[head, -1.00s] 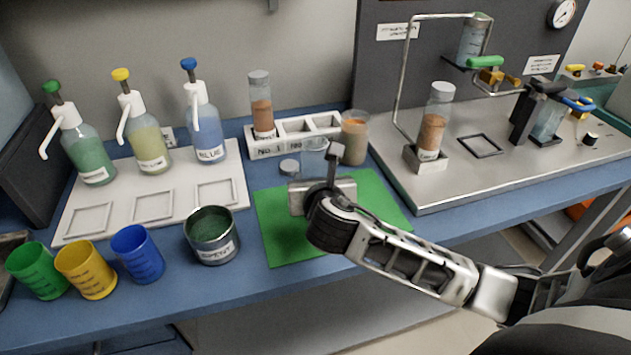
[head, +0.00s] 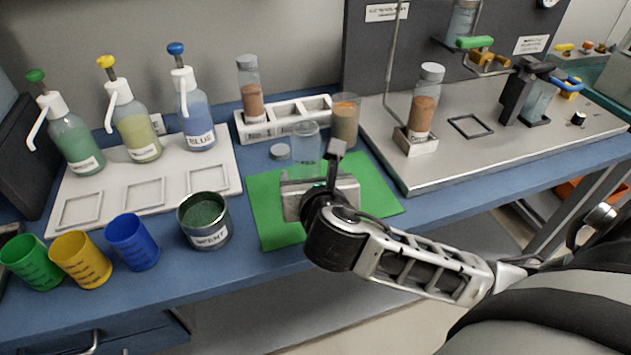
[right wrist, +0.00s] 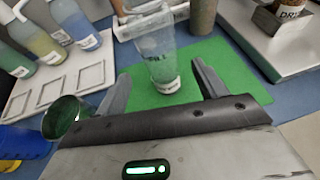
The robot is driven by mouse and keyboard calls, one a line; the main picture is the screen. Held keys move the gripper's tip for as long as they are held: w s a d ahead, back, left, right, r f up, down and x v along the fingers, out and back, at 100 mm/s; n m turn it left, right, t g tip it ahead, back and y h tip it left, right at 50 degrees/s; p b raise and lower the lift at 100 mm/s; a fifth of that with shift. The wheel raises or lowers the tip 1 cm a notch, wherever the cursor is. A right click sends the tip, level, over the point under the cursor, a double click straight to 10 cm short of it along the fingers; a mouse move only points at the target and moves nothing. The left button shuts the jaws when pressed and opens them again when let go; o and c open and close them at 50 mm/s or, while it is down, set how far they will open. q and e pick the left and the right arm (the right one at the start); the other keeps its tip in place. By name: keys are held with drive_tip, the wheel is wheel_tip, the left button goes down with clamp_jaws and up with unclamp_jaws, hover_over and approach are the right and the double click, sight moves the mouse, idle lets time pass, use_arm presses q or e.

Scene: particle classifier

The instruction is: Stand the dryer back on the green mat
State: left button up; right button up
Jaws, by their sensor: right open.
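The clear, cup-shaped vessel I take for the dryer (head: 306,139) stands on the back part of the green mat (head: 376,190); its lower part is hidden by my gripper in the head view. In the right wrist view the dryer (right wrist: 158,58) looks upright, with a pale base on the mat (right wrist: 205,60). My right gripper (right wrist: 160,78) is open, with one finger on each side of the dryer's base and gaps to both. In the head view my right gripper (head: 312,178) is over the mat, in front of the dryer. My left gripper is not in view.
The grey can (head: 204,222) is left of the mat. A metal tray (head: 480,160) lies right.

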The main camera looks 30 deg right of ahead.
drive_tip(key=shift+v, duration=2.25)
drive_tip(key=s+a+f+m+g+y, duration=0.1)
drive_tip(key=s+f+m+g+y, duration=0.25)
drive_tip(key=s+f+m, duration=0.75)
drive_tip(key=s+a+f+m+g+y, duration=0.15)
drive_tip(key=s+m+g, duration=0.3)
drive_tip(key=m, duration=1.35)
drive_tip(key=w+a+f+t+y, duration=0.3)
drive_tip(key=w+a+f+t, duration=0.2)
drive_tip(key=w+f+t, duration=0.1)
drive_tip(key=shift+w+f, duration=0.15)
drive_tip(key=shift+f, duration=0.55)
